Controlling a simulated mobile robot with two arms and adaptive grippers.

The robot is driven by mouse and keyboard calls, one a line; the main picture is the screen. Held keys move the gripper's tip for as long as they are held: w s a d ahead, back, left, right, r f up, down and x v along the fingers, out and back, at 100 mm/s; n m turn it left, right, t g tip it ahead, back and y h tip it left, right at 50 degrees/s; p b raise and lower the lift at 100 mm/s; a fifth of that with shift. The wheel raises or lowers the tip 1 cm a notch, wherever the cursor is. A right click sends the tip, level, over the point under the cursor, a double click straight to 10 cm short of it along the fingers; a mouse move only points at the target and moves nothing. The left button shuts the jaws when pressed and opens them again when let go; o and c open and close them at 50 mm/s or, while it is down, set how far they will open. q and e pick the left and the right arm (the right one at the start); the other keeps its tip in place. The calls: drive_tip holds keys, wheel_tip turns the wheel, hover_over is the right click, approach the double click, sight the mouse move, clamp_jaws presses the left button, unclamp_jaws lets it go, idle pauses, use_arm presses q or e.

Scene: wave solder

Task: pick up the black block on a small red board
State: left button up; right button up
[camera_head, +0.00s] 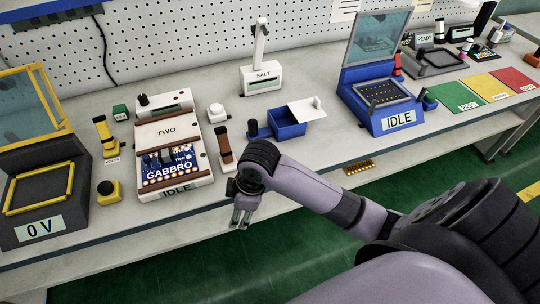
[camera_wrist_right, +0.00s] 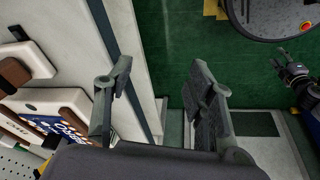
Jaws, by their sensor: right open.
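My right gripper (camera_head: 241,220) is open and empty. It hangs past the bench's front edge, over the green floor, to the right of the GABBRO machine. Its two fingers also show wide apart in the right wrist view (camera_wrist_right: 160,100). A small reddish piece (camera_head: 531,60) with something dark by it sits at the right edge of the head view, far from my right gripper; I cannot tell if it is the red board with the black block. My left gripper (camera_wrist_right: 290,72) shows small at the right of the right wrist view; its jaw opening is unclear.
The GABBRO machine (camera_head: 173,150) and a brown lever (camera_head: 225,147) stand left of my right gripper. A blue open box (camera_head: 287,122), a blue IDLE machine (camera_head: 382,98) and green, yellow and red mats (camera_head: 484,88) lie to the right. The front bench strip is mostly clear.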

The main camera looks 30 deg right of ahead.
drive_tip(key=w+d+r+n+g+h, duration=0.1)
drive_tip(key=w+d+r+n, duration=0.1)
drive_tip(key=w+d+r, duration=0.5)
drive_tip(key=w+d+r+n+g+h, duration=0.15)
drive_tip(key=w+d+r, duration=0.25)
drive_tip(key=d+r, duration=0.55)
drive_tip(key=shift+y, duration=0.25)
drive_tip(key=f, duration=0.7)
drive_tip(key=f+p, duration=0.1)
drive_tip(key=f, duration=0.3)
drive_tip(key=shift+w+a+f, duration=0.1)
drive_tip(key=shift+a+f, duration=0.2)
drive_tip(key=shift+a, duration=0.1)
wheel_tip(320, 180, down, 4)
drive_tip(key=shift+w+a+f+p, duration=0.15)
drive_tip(key=shift+p, duration=0.4)
drive_tip(key=shift+f, duration=0.5)
use_arm(q)
drive_tip(key=shift+w+a+r, duration=0.1)
drive_tip(key=shift+w+r, duration=0.15)
drive_tip(key=shift+r, duration=0.3)
drive_tip(key=shift+w+r, duration=0.2)
drive_tip(key=shift+r, duration=0.35)
use_arm(e)
drive_tip(key=shift+c, duration=0.5)
drive_tip(key=c, duration=0.9)
